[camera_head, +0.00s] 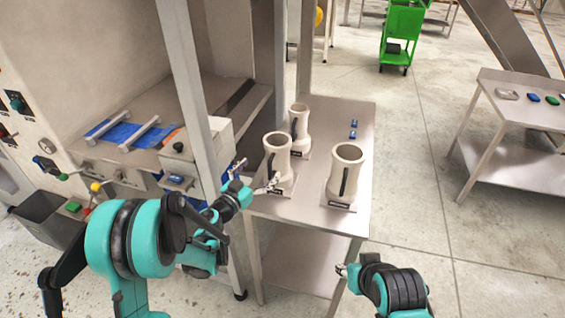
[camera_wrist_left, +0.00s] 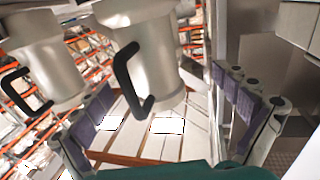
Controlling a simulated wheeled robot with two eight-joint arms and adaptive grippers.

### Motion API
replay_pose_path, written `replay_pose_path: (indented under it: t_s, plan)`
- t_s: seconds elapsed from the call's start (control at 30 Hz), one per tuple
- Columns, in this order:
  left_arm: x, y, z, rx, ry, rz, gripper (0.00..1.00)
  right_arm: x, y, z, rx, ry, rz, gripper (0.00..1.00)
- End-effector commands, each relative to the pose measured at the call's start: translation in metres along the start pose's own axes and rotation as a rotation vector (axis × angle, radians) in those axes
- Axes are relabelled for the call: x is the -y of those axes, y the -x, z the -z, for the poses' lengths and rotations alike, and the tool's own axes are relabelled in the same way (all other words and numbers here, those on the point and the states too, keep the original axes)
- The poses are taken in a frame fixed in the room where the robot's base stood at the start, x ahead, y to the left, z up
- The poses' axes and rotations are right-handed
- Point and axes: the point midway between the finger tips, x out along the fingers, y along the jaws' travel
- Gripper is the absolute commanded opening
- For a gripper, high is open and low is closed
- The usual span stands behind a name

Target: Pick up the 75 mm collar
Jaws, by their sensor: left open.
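Three cream collars with black side handles stand upright on a metal table: a left one (camera_head: 277,168), a back one (camera_head: 300,117) and a right one (camera_head: 341,177). Their labels are too small to read, so I cannot tell which is the 75 mm collar. My left gripper (camera_head: 257,176) is open and empty, just left of the left collar. In the left wrist view, one collar (camera_wrist_left: 158,62) with its black handle shows large beyond the spread fingers (camera_wrist_left: 165,108), and another collar (camera_wrist_left: 45,62) stands at the left. My right gripper (camera_head: 343,269) is low in front of the table; its jaw state is unclear.
The metal table (camera_head: 345,112) carries small blue items (camera_head: 353,129) at its back right. A grey upright post (camera_head: 185,75) and a box with a black knob (camera_head: 190,150) stand left of the collars. A second table (camera_head: 515,88) and a green cart (camera_head: 401,30) stand farther off.

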Motion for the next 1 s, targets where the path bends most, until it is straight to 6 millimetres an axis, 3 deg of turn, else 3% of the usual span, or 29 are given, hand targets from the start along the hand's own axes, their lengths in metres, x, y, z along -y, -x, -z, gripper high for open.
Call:
replay_pose_path:
  t_s: [0.17,0.7,0.97,1.0]
  plan:
    - [-0.005,-0.008,-0.010,0.012,0.003,-0.023,0.99,0.000,-0.002,-0.002,0.000,0.000,0.000,0.40]
    - [-0.014,-0.076,-0.013,0.011,0.003,-0.021,0.99,0.000,-0.019,-0.013,0.000,0.000,0.000,0.40]
    - [-0.014,-0.079,-0.011,0.011,0.003,-0.021,0.99,0.000,-0.018,-0.013,0.000,0.000,0.000,0.40]
    - [-0.014,-0.079,-0.011,0.011,0.003,-0.021,0.91,0.000,-0.018,-0.013,0.000,0.000,0.000,0.40]
